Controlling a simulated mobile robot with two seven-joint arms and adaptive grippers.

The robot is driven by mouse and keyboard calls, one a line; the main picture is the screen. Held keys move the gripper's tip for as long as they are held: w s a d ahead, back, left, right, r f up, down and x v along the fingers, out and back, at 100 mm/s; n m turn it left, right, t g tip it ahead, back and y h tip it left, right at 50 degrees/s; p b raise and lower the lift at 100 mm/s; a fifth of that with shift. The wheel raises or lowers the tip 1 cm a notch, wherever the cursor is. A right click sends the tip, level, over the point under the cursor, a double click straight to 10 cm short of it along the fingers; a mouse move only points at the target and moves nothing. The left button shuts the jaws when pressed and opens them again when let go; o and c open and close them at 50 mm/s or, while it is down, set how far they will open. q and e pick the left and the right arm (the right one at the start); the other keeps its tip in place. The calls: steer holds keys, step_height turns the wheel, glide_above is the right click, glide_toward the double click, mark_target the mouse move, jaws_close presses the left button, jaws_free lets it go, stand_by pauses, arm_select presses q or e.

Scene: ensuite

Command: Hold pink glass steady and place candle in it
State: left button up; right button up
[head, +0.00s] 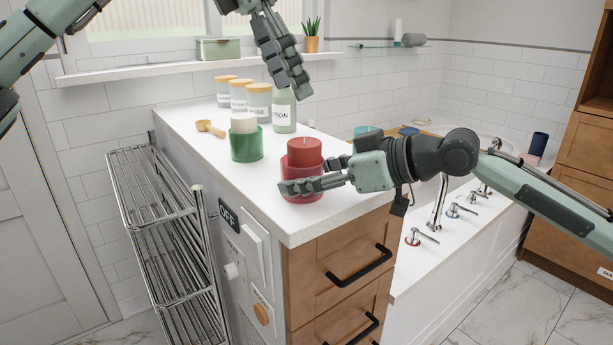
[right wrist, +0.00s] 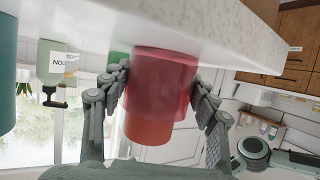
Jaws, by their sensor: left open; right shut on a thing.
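The pink glass (head: 302,172) stands on the white counter near its front corner. The red candle (head: 304,152) is upright inside it, its top above the rim. My right gripper (head: 308,182) is shut around the pink glass from the right, low on its side. In the right wrist view the glass (right wrist: 160,80) is between both fingers, with the candle (right wrist: 148,131) protruding from its rim; the picture is upside down. My left gripper (head: 288,84) is open and empty, above and behind the candle, in front of the windowsill and apart from the glass.
A green glass (head: 247,147) with a white candle (head: 244,123) stands left of the pink glass. Behind are a lotion bottle (head: 283,112), lidded jars (head: 258,101) and a wooden scoop (head: 210,128). A metal rack (head: 160,220) stands left; the bathtub is at right.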

arm_select(q)
steer(key=shift+v, duration=0.85)
arm_select(e)
steer(key=o, duration=1.3)
